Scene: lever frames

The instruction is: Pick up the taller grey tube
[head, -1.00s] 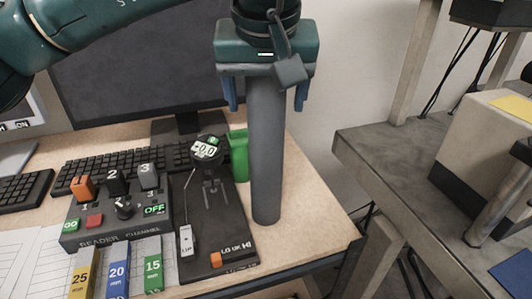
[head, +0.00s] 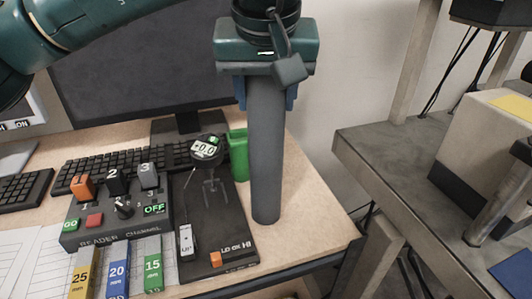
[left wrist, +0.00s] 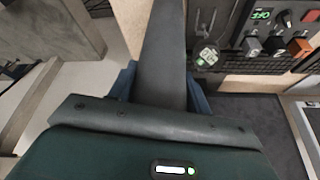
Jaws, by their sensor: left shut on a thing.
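The tall grey tube (head: 266,160) stands upright on the desk near its right edge. My left gripper (head: 267,98) is above it, pointing down, with its blue fingers closed on the tube's upper part from both sides. In the left wrist view the tube (left wrist: 163,55) runs away from between the fingers of the gripper (left wrist: 160,88). The tube's top end is hidden by the gripper body. No second grey tube is clearly seen on the desk. My right gripper is not in view.
A dial gauge stand (head: 215,225) is just left of the tube, with a green container (head: 238,155) behind. The reader box (head: 117,213), keyboard (head: 95,168) and monitor (head: 140,70) are further left. A grey bench (head: 400,150) stands to the right across a gap.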

